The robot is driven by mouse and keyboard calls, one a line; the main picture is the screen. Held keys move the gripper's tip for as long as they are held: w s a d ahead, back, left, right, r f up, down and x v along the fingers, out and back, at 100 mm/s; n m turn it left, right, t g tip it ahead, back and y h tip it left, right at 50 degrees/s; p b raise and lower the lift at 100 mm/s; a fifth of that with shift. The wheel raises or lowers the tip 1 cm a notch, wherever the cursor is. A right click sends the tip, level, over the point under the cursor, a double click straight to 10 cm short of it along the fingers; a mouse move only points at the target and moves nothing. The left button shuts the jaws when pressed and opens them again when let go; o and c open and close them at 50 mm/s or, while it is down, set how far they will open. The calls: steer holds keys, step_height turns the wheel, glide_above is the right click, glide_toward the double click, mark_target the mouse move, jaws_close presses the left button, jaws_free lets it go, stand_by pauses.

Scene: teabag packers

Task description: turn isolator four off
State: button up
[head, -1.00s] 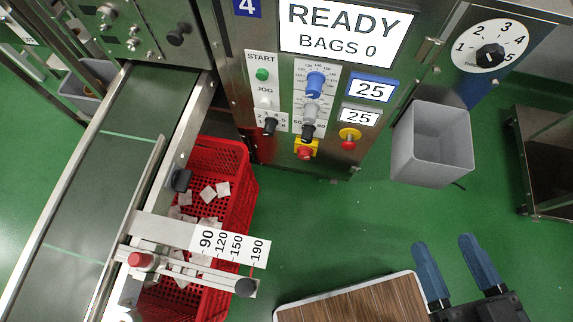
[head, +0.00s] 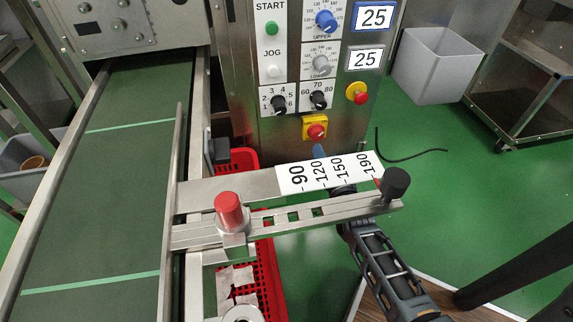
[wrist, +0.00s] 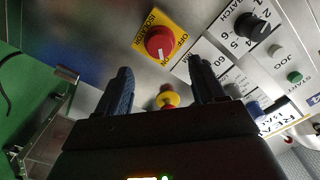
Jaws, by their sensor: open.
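The isolator is a red rotary knob (head: 316,131) on a yellow plate, low on the machine's steel panel. In the wrist view the isolator (wrist: 160,42) shows ISOLATOR, OFF and ON lettering and a pale mark on the knob; I cannot tell its setting for sure. My gripper (wrist: 162,80) is open and empty, its two blue fingers pointing at the panel with the isolator just beyond them. In the head view a blue fingertip of my gripper (head: 318,151) shows just below the isolator; the rest is largely hidden behind the guide bar and scale.
A yellow-and-red stop button (head: 357,93) sits up and right of the isolator, with black selector knobs (head: 318,99) above it. The metal guide bar (head: 280,221) with a scale crosses in front of my arm. A red crate (head: 270,285) is below, a grey bin (head: 435,65) at right.

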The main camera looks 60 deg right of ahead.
mark_target(317, 137)
steer(key=shift+b+x, duration=1.1)
steer(key=shift+x, duration=3)
steer(key=shift+w+a+f, duration=0.1)
steer(key=shift+f, duration=0.05)
steer(key=c, duration=1.1)
steer(key=shift+o, duration=0.2)
